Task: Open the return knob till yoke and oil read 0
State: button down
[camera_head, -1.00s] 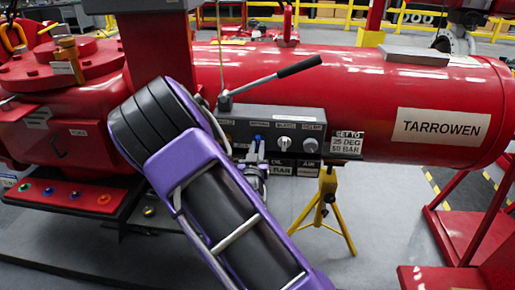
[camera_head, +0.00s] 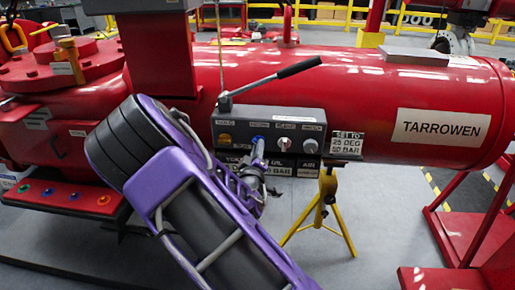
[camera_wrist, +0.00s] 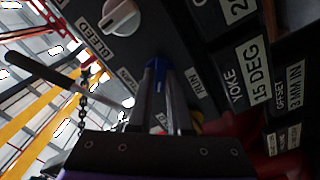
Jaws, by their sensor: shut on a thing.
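A blue knob (camera_head: 258,141) sits on the front of the dark control box (camera_head: 232,115). My gripper (camera_head: 259,152) reaches it from below, with its fingers around it. The wrist view shows the fingers (camera_wrist: 166,88) shut on the blue knob (camera_wrist: 155,71). The label beside it is partly hidden by the fingers, so I cannot read it all. In the wrist view the yoke plate (camera_wrist: 246,80) reads 15 DEG. The readout plate below the box (camera_head: 282,170) is partly covered by my gripper in the head view. I cannot read the oil value surely.
A white knob (camera_wrist: 120,16) marked BLEED is close to the fingers. Another pale knob (camera_head: 309,145) is at right and an orange one (camera_head: 224,138) at left. A black-handled lever (camera_head: 298,67) rises above the box. A yellow stand (camera_head: 322,210) is below.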

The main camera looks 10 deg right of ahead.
jog(key=n+p, duration=0.1)
jog(key=n, duration=0.5)
jog(key=shift+n, duration=0.3)
dwell(0.4)
jog(key=c, duration=0.8)
grip_release()
jog(key=shift+c, duration=0.2)
jog(key=p+v, duration=0.3)
jog(key=v, duration=1.4)
jog(key=shift+s+p, duration=0.2)
jog(key=shift+p, duration=0.15)
